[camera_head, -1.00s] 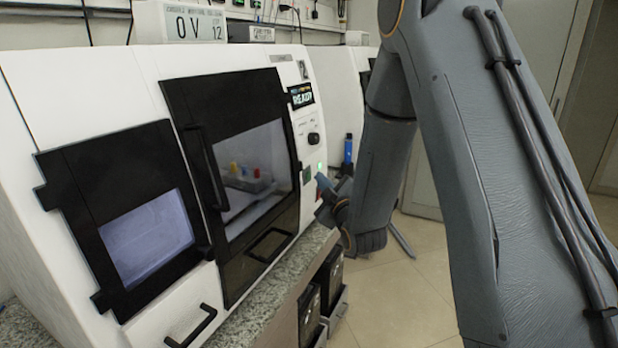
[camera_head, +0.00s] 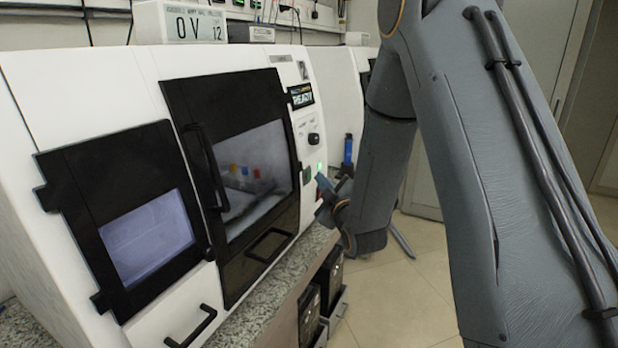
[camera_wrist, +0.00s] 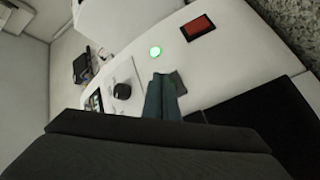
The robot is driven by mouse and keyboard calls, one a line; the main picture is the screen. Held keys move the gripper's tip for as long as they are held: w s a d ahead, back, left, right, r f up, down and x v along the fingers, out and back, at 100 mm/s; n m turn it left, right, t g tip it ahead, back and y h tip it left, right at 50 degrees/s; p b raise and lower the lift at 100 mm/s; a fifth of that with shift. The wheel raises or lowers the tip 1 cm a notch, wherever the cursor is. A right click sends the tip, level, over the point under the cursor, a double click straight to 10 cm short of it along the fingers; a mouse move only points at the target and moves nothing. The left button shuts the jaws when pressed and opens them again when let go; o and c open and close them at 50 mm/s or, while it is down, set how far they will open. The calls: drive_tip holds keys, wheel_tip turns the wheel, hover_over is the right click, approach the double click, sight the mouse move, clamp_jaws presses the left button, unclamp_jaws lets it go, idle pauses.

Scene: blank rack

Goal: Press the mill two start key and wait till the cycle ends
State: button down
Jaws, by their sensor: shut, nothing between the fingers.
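The white mill (camera_head: 110,85) with a black-framed window door (camera_head: 235,275), which is shut, fills the left of the head view. Its small display (camera_head: 301,95) reads READY. On the panel's right edge, a round green light (camera_head: 319,167) is lit; it also shows in the wrist view (camera_wrist: 155,51). A dark green square key (camera_wrist: 178,80) lies beside the light, partly hidden behind my fingertips. A red square key (camera_wrist: 198,28) is farther right. My gripper (camera_wrist: 163,78) is shut and empty, its tips at the dark green key. I cannot tell whether they touch it.
A black knob (camera_wrist: 122,91) stands out from the panel. A drawer handle (camera_head: 190,327) sticks out below at the left. A blue bottle (camera_head: 348,149) stands behind my gripper. Open floor (camera_head: 400,300) lies to the right of the bench.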

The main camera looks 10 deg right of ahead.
drive_tip(key=shift+w+a, duration=0.1)
idle(0.7)
drive_tip(key=shift+w+a, duration=0.15)
drive_tip(key=shift+a, duration=0.1)
drive_tip(key=shift+w+a+b, duration=0.25)
drive_tip(key=shift+a+b, duration=0.05)
idle(0.7)
drive_tip(key=shift+d, duration=0.1)
drive_tip(key=shift+s+d, duration=0.5)
drive_tip(key=shift+d, duration=0.05)
idle(0.4)
drive_tip(key=shift+s+d+r, duration=0.1)
drive_tip(key=shift+s+d, duration=0.65)
drive_tip(key=shift+d, duration=0.25)
drive_tip(key=shift+s+d, duration=0.7)
drive_tip(key=shift+d, duration=0.3)
